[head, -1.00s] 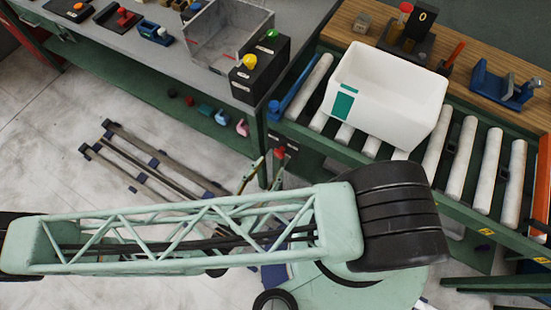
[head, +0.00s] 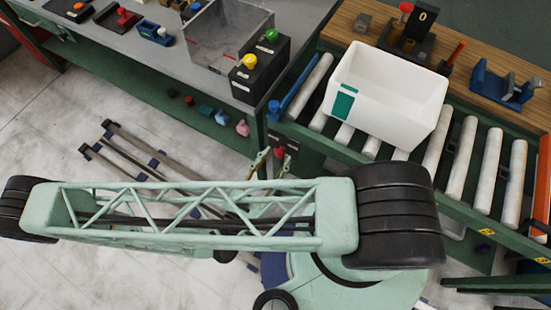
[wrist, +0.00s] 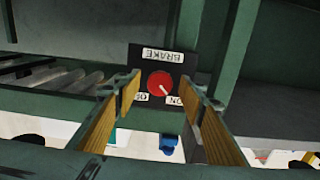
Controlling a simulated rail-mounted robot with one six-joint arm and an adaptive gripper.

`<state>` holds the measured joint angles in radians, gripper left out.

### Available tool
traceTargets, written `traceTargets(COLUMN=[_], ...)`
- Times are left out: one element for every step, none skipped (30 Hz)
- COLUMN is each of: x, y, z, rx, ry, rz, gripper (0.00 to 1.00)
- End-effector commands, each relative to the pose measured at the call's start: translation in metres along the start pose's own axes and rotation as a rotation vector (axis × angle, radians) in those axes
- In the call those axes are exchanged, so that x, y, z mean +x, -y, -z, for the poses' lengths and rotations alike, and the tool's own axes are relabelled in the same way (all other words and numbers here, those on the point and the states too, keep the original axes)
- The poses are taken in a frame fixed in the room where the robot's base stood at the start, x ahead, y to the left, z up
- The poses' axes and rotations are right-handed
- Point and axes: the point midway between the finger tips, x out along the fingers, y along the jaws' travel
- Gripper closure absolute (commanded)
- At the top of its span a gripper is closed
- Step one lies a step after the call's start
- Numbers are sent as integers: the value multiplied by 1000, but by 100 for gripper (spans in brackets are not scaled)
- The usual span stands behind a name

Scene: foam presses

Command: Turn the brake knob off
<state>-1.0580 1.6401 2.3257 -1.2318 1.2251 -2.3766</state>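The brake knob (wrist: 160,82) is round and red, on a dark panel (wrist: 148,65) with a white BRAKE label and ON and OFF labels, all upside down in the wrist view. Its pale mark points to the lower right, toward ON. My gripper (wrist: 160,100) is open, its yellow-padded fingers apart on the left and right of the knob; I see no contact. In the head view the red knob (head: 280,153) shows small below the conveyor's left end, and my gripper (head: 268,163) is beside it, partly hidden by my arm.
A white bin (head: 385,95) sits on the roller conveyor (head: 464,155). The grey bench (head: 150,60) on the left carries a clear box and a black box with yellow and green buttons (head: 271,35). Green frame posts (wrist: 225,45) stand close around the knob panel.

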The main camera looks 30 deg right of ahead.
Motion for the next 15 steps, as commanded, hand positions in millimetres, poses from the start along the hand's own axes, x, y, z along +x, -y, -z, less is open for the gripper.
traceTargets(x=[0,0,0,0,0,0,0,0,0,0,0,0,0,0,0], y=[0,0,0,0,0,0,0,0,0,0,0,0,0,0,0], z=[0,0,0,0,0,0,0,0,0,0,0,0,0,0,0], rx=[0,0,0,0,0,0,0,0,0,0,0,0,0,0,0], ry=[0,0,0,0,0,0,0,0,0,0,0,0,0,0,0], rz=[0,0,0,0,0,0,0,0,0,0,0,0,0,0,0], gripper=[63,63,63,63,63,63,64,66,70,73,76,79,82,85,87])
